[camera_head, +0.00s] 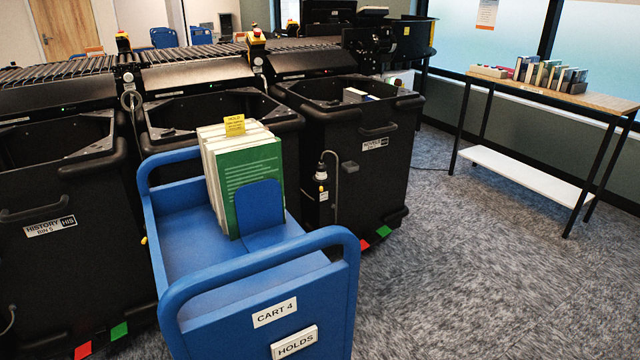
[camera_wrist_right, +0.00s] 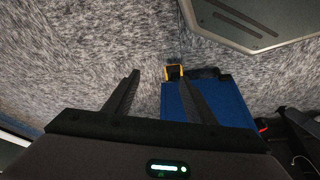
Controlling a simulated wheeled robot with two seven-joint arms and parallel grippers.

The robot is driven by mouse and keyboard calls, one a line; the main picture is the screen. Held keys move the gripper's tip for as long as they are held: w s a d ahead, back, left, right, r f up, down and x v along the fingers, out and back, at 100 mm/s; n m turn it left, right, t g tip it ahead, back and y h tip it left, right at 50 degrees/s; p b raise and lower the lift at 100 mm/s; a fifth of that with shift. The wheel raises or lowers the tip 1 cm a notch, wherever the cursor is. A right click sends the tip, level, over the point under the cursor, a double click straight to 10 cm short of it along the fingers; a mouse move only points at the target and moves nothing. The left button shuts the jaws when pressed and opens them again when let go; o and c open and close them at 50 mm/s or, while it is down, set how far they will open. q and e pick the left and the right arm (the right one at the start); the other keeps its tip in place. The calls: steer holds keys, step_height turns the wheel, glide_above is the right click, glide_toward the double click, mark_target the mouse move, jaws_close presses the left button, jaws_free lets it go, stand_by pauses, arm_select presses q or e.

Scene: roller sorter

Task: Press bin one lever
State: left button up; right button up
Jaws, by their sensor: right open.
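Three black bins stand in a row under the rollers in the head view: a left bin labelled HISTORY with a number that looks like 5 (camera_head: 50,265), a middle bin (camera_head: 215,120) partly behind the cart, and a right bin (camera_head: 375,165) whose label is too small to read. I cannot tell which is bin one. A red tab (camera_head: 364,245) and a green tab (camera_head: 384,231) show at the foot of the right bin; another red tab (camera_head: 83,350) and green tab (camera_head: 119,331) show at the left. My right gripper (camera_wrist_right: 158,85) is open and empty above the carpet. My left gripper is not in view.
A blue cart (camera_head: 262,300) labelled CART 4 and HOLDS stands close in front of the bins, carrying several upright books (camera_head: 245,180). A blue surface (camera_wrist_right: 230,105) lies beside my right finger. A table with books (camera_head: 560,84) is at the back right. Carpet (camera_head: 480,270) at right is clear.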

steer(key=shift+w+f+p, duration=0.25)
steer(key=shift+f+p, duration=0.05)
steer(key=c, duration=0.5)
steer(key=p+x, duration=0.2)
steer(key=shift+w+a+f, duration=0.1)
steer(key=shift+w+f, duration=0.15)
steer(key=shift+f, duration=0.05)
jaws_close()
arm_select(q)
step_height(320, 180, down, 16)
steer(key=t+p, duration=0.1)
steer(key=p, duration=0.8)
arm_select(e)
step_height(320, 180, down, 13)
steer(key=s+t, duration=0.1)
steer(key=shift+s, duration=0.25)
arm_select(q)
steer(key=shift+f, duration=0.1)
